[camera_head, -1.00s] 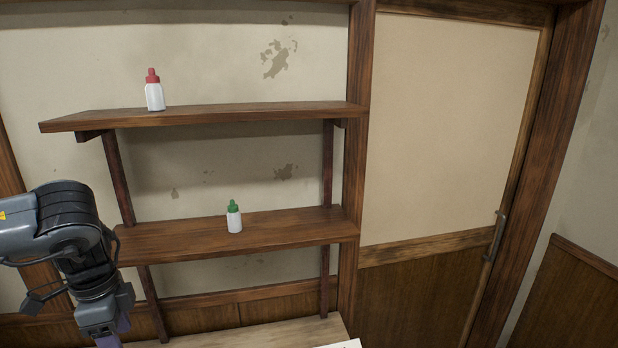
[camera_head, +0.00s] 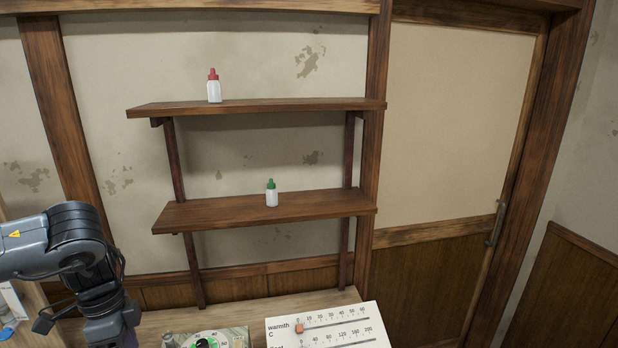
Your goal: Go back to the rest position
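My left arm comes in from the left edge of the head view, with its wrist bent downward. The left gripper's fingers are cut off by the bottom edge, so their state is hidden. My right arm and gripper are not in view. A white bottle with a red cap (camera_head: 214,88) stands upright on the upper shelf (camera_head: 290,105). A white bottle with a green cap (camera_head: 271,194) stands upright on the lower shelf (camera_head: 320,206). No gripper is near either bottle.
A white panel with slider scales (camera_head: 335,328), marked warmth, stands on the wooden bench (camera_head: 250,308). A dial (camera_head: 207,342) shows left of it, partly cut off. A sliding door (camera_head: 450,140) is at the right. A partly hidden bluish item (camera_head: 8,320) lies at lower left.

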